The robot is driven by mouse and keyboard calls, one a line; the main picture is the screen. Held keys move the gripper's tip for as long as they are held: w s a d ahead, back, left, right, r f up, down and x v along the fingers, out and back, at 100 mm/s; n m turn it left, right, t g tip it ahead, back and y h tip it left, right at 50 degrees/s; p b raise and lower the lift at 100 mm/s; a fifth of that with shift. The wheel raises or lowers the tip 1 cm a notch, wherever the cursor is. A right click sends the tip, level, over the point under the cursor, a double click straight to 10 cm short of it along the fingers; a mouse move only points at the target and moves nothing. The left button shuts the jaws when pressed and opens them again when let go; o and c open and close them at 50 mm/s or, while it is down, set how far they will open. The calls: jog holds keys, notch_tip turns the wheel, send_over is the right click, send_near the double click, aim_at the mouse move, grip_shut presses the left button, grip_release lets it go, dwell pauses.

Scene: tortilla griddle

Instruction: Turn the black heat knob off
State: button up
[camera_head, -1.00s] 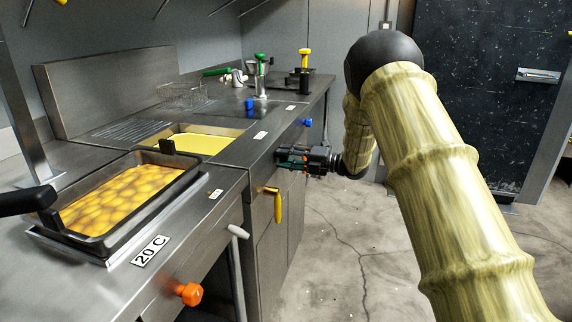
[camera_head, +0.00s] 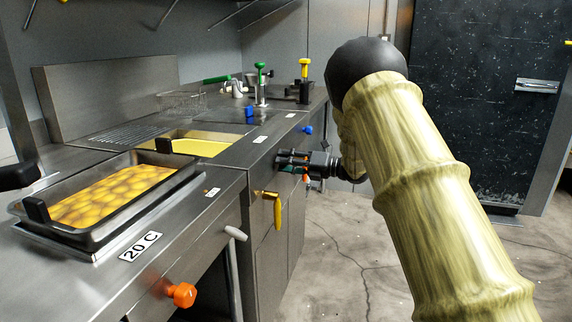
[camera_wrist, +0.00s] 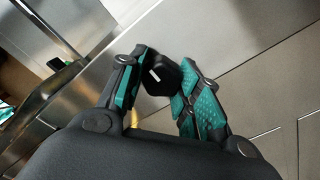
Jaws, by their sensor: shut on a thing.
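The black heat knob (camera_wrist: 162,78) sits on the steel front panel and shows between my fingers in the wrist view. It has a short white mark on its face. My gripper (camera_wrist: 158,85) is shut on the knob, with one teal-padded finger on each side of it. In the head view my gripper (camera_head: 282,160) is at the counter's front face, and the black knob cannot be told apart from the dark fingers there.
An orange knob (camera_head: 182,294), a yellow handle (camera_head: 277,212) and a blue knob (camera_head: 307,130) are on the same front. A pan of yellow food (camera_head: 110,195) and a yellow-filled basin (camera_head: 200,147) are on top. The floor (camera_head: 335,250) in front is clear.

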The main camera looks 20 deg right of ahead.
jog(key=o, duration=1)
jog(key=v, duration=1.2)
